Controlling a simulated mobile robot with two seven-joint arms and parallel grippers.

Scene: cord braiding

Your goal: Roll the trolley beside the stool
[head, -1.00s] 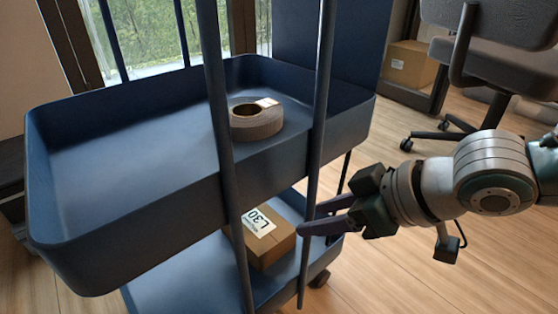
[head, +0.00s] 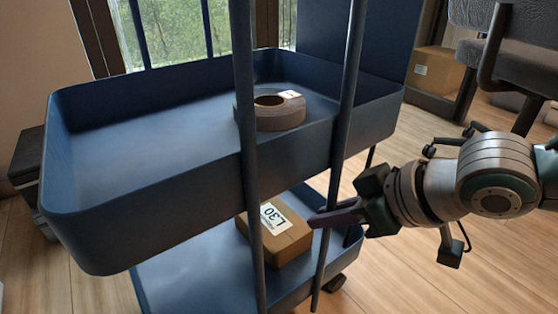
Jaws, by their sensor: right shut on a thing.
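The trolley (head: 95,225) is dark blue, with a deep upper tray, a lower shelf and thin upright posts. It fills the left and middle of the head view. My right gripper (head: 334,216) comes in from the right, below the upper tray. Its dark fingers are shut on the trolley's near right post (head: 343,125), just above the lower shelf. A roll of brown tape (head: 280,116) lies in the upper tray. A cardboard box (head: 287,243) with a white label sits on the lower shelf. I cannot make out a stool. My left gripper is not in view.
A dark office chair (head: 515,60) with a castor base stands behind at the upper right. A cardboard box (head: 433,72) sits in a dark shelf unit beyond the trolley. A dark box (head: 28,165) stands at the left. Wooden floor (head: 420,285) is clear at the lower right.

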